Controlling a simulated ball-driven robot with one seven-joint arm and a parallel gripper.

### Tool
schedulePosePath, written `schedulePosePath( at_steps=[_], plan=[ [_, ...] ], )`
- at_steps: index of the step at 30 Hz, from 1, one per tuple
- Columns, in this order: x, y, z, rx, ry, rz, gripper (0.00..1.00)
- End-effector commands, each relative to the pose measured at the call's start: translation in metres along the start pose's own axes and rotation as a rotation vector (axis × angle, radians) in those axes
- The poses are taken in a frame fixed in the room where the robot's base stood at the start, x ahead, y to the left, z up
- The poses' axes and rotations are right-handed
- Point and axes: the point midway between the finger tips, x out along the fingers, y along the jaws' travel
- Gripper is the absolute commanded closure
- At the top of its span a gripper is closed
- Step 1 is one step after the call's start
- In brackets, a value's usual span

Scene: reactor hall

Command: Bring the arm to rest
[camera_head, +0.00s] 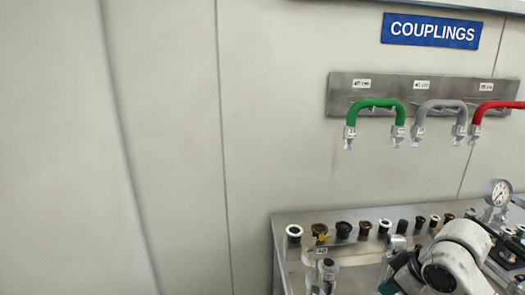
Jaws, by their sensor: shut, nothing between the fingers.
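Part of my arm (455,262), white with a dark round joint, shows at the lower right in front of the metal bench. The fingers of my gripper cannot be made out in this view. The arm hides part of the bench top behind it.
A metal bench (283,222) with a row of several round ports stands at the lower right. A pressure gauge (498,192) rises there close to my arm. Green (377,103), grey (441,105) and red (497,106) hoses hang on a wall rack under a COUPLINGS sign (431,31). The left is bare wall.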

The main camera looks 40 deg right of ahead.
Motion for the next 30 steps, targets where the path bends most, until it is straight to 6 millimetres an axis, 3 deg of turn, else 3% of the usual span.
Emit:
schedulePosePath(
  at_steps=[9,15,23,30],
  plan=[
    [0.002,-0.061,-0.102,-0.018,0.225,-0.043,1.00],
    [0.009,-0.110,-0.137,0.019,0.319,-0.096,1.00],
    [0.031,-0.173,-0.141,0.087,0.344,-0.166,1.00],
    [0.059,-0.225,-0.106,0.134,0.280,-0.197,1.00]
  ],
)
